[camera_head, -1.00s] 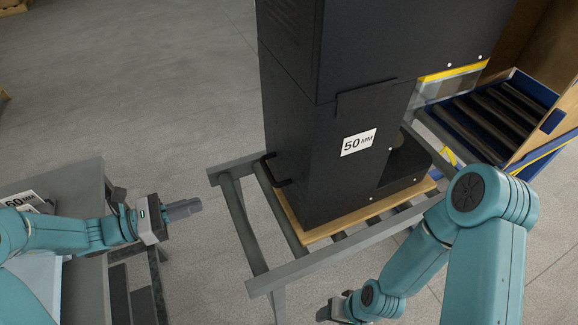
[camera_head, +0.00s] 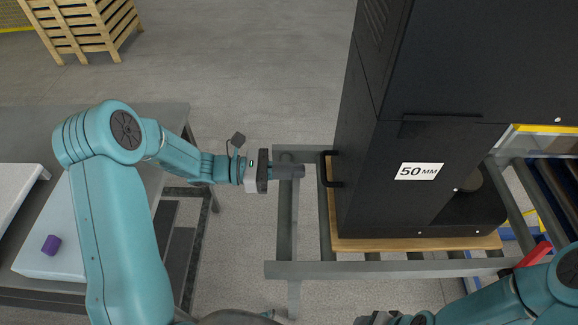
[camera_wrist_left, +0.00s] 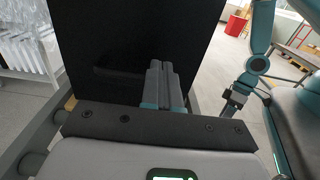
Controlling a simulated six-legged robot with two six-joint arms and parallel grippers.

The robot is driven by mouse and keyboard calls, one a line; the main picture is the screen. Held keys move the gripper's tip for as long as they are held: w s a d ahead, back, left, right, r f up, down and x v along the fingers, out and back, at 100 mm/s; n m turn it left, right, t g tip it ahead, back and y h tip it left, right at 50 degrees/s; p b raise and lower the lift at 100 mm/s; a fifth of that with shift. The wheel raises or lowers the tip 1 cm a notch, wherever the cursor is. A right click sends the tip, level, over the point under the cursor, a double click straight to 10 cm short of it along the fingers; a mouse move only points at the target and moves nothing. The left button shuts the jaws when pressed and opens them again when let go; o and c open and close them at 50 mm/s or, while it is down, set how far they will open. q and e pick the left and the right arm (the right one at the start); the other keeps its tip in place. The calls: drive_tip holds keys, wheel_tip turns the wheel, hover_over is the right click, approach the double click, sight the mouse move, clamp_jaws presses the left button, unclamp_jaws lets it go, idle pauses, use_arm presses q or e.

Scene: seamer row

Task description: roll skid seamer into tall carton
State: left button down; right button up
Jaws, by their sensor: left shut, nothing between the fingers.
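The seamer (camera_head: 395,210) is a tall black cabinet with a "50 MM" label, upright on a wooden skid (camera_head: 400,244) on a grey roller conveyor (camera_head: 340,269). A black handle (camera_head: 327,168) sticks out of its left side. My left gripper (camera_head: 300,171) is shut and empty, its tips just left of the handle, with a small gap visible. The left wrist view shows the shut fingers (camera_wrist_left: 160,85) in front of the seamer's black panel (camera_wrist_left: 115,45). My right gripper (camera_head: 376,319) is cut off at the bottom edge. The tall carton is not clearly visible now.
Another roller section (camera_head: 555,185) with blue framing continues to the right. A grey table (camera_head: 100,120) stands at left, with a pale board carrying a purple block (camera_head: 51,245). A wooden crate (camera_head: 80,25) stands at back left. Open floor lies behind.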

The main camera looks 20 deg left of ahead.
sight(345, 172)
use_arm(q)
drive_tip(key=p+x, duration=0.1)
drive_tip(key=x, duration=0.7)
drive_tip(key=shift+w+d, duration=0.1)
drive_tip(key=shift+d, duration=0.4)
drive_tip(key=shift+w, duration=0.1)
